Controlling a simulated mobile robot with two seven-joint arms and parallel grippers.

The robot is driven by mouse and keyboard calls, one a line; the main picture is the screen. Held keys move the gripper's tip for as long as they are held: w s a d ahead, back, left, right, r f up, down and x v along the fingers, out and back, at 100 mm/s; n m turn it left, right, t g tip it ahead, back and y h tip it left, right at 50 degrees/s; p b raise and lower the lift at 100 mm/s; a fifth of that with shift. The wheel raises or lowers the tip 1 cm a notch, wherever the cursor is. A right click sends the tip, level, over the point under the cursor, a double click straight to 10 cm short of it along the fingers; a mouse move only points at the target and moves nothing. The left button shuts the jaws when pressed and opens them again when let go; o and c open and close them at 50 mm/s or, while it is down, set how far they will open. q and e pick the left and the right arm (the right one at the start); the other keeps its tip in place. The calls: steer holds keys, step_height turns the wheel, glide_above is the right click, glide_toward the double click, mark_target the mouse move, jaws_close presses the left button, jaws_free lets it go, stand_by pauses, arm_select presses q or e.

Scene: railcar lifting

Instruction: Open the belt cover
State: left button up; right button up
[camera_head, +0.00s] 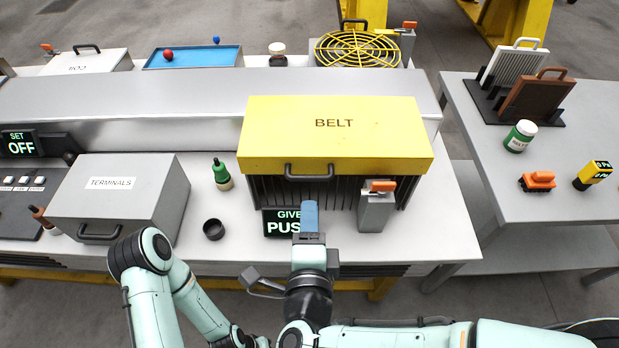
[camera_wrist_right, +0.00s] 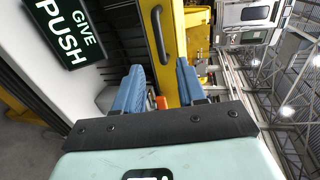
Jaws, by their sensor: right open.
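The yellow belt cover (camera_head: 335,125), marked BELT, is down over the machine, with its dark handle (camera_head: 309,172) on the front edge. My right gripper (camera_head: 309,207) is in front of the cover, below the handle and apart from it. In the right wrist view, its two blue fingers (camera_wrist_right: 158,82) are spread with nothing between them, and the handle (camera_wrist_right: 158,36) shows ahead, roughly in line with the gap. The cover's yellow side (camera_wrist_right: 175,60) is behind it. My left arm is at the lower left of the head view; its gripper is not visible.
A GIVE PUSH display (camera_head: 284,222) stands beside the right gripper, partly hidden by it. A grey post with an orange-topped latch (camera_head: 377,207) is at the right front of the cover. A grey TERMINALS box (camera_head: 120,195), green bottle (camera_head: 222,174) and black cup (camera_head: 213,229) are left.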

mark_target(310, 180)
steer(key=x, duration=1)
steer(key=shift+w+f, duration=0.1)
steer(key=shift+w, duration=0.1)
jaws_close()
